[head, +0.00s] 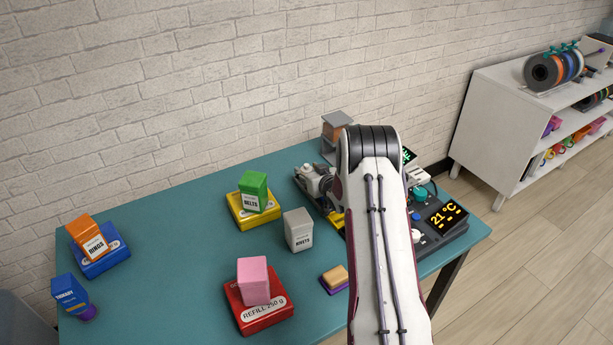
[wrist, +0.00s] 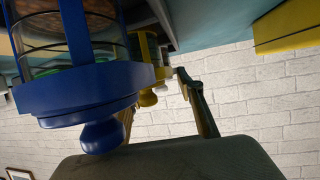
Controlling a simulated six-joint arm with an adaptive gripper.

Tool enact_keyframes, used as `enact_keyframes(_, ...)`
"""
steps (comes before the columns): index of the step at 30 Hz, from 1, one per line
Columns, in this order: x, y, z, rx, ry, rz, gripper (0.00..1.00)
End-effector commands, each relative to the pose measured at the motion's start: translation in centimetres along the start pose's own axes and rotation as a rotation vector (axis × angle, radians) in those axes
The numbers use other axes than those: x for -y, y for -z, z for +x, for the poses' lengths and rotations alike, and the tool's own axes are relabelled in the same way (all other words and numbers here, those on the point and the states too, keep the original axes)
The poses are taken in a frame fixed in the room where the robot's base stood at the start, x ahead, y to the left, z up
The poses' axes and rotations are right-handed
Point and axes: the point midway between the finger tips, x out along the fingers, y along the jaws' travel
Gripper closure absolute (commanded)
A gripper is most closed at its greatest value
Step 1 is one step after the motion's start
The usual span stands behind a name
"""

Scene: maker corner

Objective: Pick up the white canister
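The white canister (head: 298,231) is a pale, upright box-shaped container with a dark label that appears to read "RIVETS". It stands on the teal table near the middle, left of my arm.
A green container (head: 253,191) on a yellow box stands behind it. A pink container (head: 254,279) on a red box stands in front. A small sponge-like block (head: 334,279) lies to its right. A blue-framed clear vessel (wrist: 75,95) is close to the gripper. The left-centre table is clear.

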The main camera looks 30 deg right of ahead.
Motion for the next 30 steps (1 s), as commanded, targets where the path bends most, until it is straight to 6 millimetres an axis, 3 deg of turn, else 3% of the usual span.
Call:
enact_keyframes(16, 0.0, 1.0, -0.3, -0.002, 0.000, 0.000, 0.85)
enact_keyframes(30, 0.0, 6.2, -2.5, -0.004, 0.001, -0.001, 0.85)
